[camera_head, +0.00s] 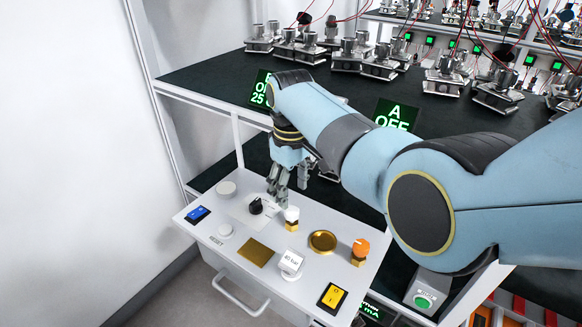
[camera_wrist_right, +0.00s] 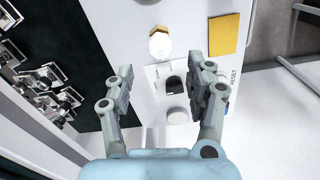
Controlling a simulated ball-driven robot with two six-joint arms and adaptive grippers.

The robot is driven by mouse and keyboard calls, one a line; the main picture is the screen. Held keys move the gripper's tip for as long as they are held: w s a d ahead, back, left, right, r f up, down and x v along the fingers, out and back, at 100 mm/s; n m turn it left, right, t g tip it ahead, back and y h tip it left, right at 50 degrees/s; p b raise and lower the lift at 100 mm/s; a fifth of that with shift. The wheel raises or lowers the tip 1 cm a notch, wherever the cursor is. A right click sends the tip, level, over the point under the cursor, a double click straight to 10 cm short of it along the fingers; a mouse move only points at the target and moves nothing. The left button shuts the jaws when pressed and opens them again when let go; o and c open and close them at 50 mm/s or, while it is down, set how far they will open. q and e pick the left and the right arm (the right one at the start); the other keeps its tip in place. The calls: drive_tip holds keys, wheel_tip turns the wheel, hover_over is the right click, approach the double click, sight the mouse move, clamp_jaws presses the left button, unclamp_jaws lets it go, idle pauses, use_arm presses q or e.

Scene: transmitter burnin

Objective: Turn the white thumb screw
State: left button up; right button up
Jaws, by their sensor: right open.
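The white thumb screw (camera_head: 291,214) stands upright on a brass base on the light grey control panel (camera_head: 205,229). It also shows in the right wrist view (camera_wrist_right: 160,44), beyond my fingertips. My right gripper (camera_head: 279,190) is open and empty, just above and behind the screw and apart from it. In the right wrist view the gripper (camera_wrist_right: 161,72) has its fingers spread, with the black knob (camera_wrist_right: 174,84) seen between them. My left gripper is not in view.
Near the screw are the black knob (camera_head: 256,206), a brass dish (camera_head: 322,241), an orange knob (camera_head: 361,248), a brass plate (camera_head: 255,252) and a white switch (camera_head: 291,262). A round white button (camera_head: 226,188) sits at the panel's back left. Shelves with metal devices (camera_head: 348,52) stand behind.

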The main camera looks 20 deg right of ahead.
sight(291, 209)
wheel_tip(291, 209, up, 6)
drive_tip(key=shift+f, duration=0.1)
idle(0.4)
